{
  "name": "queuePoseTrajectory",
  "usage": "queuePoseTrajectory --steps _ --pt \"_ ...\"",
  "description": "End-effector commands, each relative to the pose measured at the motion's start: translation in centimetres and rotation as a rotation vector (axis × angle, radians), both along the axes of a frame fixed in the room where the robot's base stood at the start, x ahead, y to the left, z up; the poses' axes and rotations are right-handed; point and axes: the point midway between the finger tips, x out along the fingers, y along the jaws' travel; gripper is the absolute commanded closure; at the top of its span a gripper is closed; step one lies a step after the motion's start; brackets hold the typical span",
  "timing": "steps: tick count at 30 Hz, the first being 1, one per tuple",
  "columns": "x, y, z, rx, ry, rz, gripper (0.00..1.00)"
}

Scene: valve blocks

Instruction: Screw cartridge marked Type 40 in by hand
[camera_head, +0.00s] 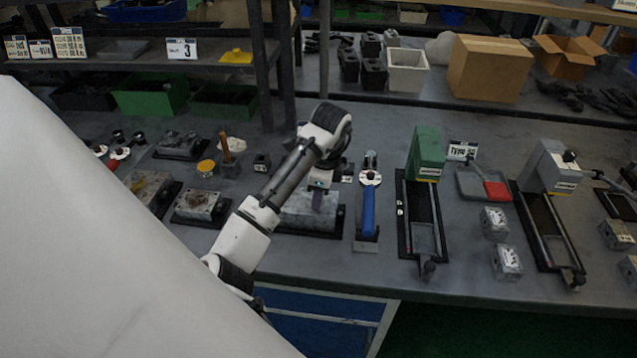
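My gripper (317,204) points down over a grey metal valve block (296,208) on a dark base plate near the bench's front edge. The fingers are small and dark, and I cannot tell whether they are apart, hold anything or touch the block. My wrist and arm hide part of this block. I cannot make out any cartridge marked Type 40. Small dark parts (262,163) stand behind the block to the left. Another valve block (198,205) sits on a plate to the left, and a third (149,186) is further left.
A blue-handled tool (368,208) stands close to the right of my gripper. Further right are a green press-like fixture (426,155), a grey one (551,168) and a tray with a red item (485,183). A shelf post (262,65) rises behind my arm.

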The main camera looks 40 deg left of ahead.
Motion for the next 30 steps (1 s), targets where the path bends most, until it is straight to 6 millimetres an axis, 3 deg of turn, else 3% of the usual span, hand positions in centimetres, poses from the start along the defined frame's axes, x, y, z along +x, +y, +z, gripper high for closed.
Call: queuePoseTrajectory --steps 24,30 --pt "0.03 0.06 0.03 0.001 0.0 0.004 0.61" --pt "0.03 0.05 0.03 0.0 0.0 0.003 0.86"
